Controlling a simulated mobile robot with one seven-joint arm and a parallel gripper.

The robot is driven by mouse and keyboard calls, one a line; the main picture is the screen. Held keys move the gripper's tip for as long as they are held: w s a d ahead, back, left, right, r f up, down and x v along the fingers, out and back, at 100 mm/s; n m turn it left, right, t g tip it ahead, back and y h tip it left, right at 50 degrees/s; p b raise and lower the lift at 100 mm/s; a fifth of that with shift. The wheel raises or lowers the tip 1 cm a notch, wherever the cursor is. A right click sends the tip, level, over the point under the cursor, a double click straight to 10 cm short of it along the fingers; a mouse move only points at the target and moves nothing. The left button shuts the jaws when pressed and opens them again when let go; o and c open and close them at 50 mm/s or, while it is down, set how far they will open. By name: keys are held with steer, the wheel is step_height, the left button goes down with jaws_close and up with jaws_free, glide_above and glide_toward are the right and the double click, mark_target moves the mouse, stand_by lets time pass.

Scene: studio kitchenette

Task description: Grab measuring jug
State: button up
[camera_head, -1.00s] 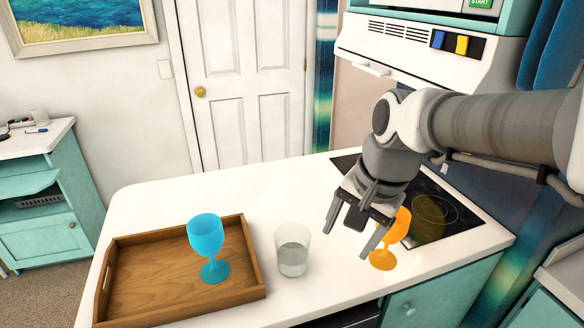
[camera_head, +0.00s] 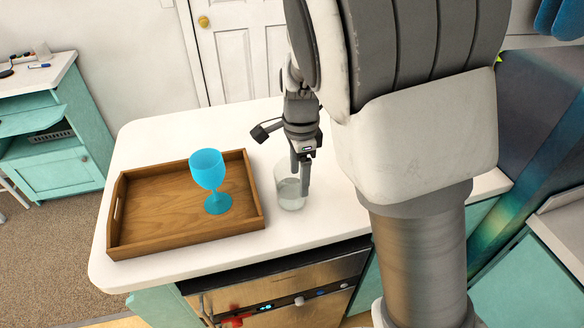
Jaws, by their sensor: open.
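The measuring jug (camera_head: 290,196) is a clear glass vessel standing upright on the white counter, just right of the wooden tray. My gripper (camera_head: 301,180) points down over the jug, and its fingers overlap the jug's upper part in the picture. The gripper is open. I cannot tell whether a finger is inside the jug, in front of it or touching it. The jug's upper rim is partly hidden by the gripper.
A blue goblet (camera_head: 209,176) stands on the wooden tray (camera_head: 150,243) left of the jug. My arm covers the counter's right side, hiding the hob and orange goblet. The white counter (camera_head: 150,133) is clear behind the tray. An oven (camera_head: 290,285) is below.

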mark_target(292, 190)
step_height(292, 190, down, 11)
steer(key=shift+a+b, duration=0.1)
steer(key=shift+b, duration=0.35)
steer(key=shift+c, duration=0.2)
jaws_close()
